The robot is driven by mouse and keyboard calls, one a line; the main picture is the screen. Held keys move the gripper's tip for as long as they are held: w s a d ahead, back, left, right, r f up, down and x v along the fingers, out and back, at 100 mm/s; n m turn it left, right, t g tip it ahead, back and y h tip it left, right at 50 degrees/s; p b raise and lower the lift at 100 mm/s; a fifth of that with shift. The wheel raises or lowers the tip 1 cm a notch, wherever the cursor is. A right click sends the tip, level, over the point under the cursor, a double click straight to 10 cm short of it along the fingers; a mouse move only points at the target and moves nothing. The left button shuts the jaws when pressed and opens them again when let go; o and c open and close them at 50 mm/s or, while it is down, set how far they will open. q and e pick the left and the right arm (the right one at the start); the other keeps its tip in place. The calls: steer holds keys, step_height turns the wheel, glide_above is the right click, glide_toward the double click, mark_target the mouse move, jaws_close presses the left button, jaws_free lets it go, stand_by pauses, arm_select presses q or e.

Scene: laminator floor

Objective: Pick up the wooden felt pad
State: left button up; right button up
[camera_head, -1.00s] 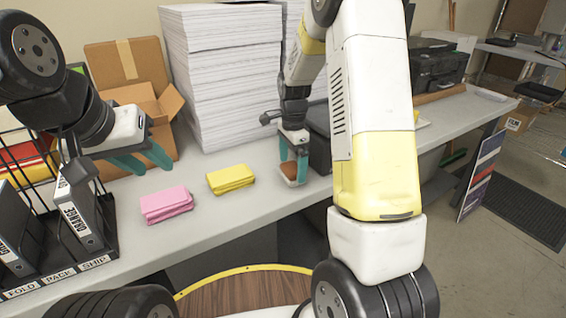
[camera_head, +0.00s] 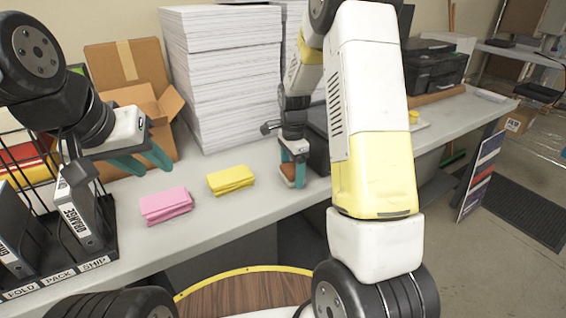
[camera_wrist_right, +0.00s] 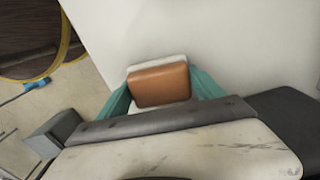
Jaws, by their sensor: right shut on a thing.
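The wooden felt pad (camera_head: 287,170) has a brown wooden top and a pale layer beneath. It sits between the teal fingers of my right gripper (camera_head: 292,177), at the table's front part, right of the yellow cloth. In the right wrist view the pad (camera_wrist_right: 159,84) shows between both fingers, and my right gripper (camera_wrist_right: 162,92) is shut on it. I cannot tell whether the pad touches the table. My left gripper (camera_head: 146,164) is open and empty, above the table at the left, near the cardboard box.
A yellow folded cloth (camera_head: 231,180) and a pink one (camera_head: 166,205) lie on the grey table. Tall paper stacks (camera_head: 224,80) stand behind. A binder rack (camera_head: 62,262) is at left. A black machine (camera_head: 318,130) stands close right of the right gripper.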

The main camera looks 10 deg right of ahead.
mark_target(292, 168)
steer(key=shift+r, duration=0.1)
step_height(292, 168, up, 4)
steer(key=shift+f, duration=0.2)
steer(key=s+a, duration=0.3)
steer(key=a, duration=0.1)
steer(key=s+a, duration=0.3)
steer(key=a, duration=0.1)
steer(key=s+a+r, duration=0.1)
steer(key=s+a, duration=0.2)
steer(key=a, duration=0.2)
steer(key=shift+s+a+r, duration=0.1)
